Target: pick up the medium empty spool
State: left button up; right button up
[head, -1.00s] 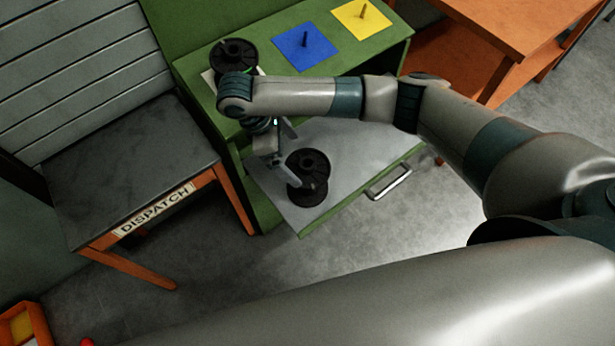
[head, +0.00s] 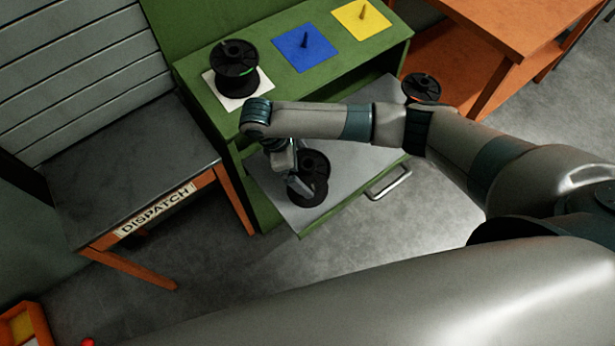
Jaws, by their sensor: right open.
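A black empty spool (head: 318,164) stands on the grey floor of the open drawer (head: 377,157). My right gripper (head: 300,188) is open, pointing down at the left side of this spool. Its fingers overlap the spool's edge in the view, and I cannot tell whether they touch it. Part of the spool is hidden behind the gripper. Another black spool (head: 235,61), with a little green on it, stands on a white square on the green cabinet top (head: 350,63). My left gripper is out of view.
Blue (head: 296,53) and yellow (head: 355,22) squares with pegs hold no spools. A black spool with some red (head: 421,86) shows at the right, beside the orange table (head: 490,30). A DISPATCH bench (head: 130,165) stands left. The drawer has a handle (head: 389,183) in front.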

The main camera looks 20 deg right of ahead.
jog(key=x, duration=0.1)
jog(key=p+x, duration=0.1)
jog(key=x, duration=0.1)
jog(key=shift+s+d, duration=0.1)
jog(key=shift+d, duration=0.25)
jog(key=shift+d+f, duration=0.2)
jog(key=shift+f, duration=0.4)
jog(key=shift+c, duration=0.3)
jog(key=c, duration=1.2)
jog(key=shift+r, duration=0.1)
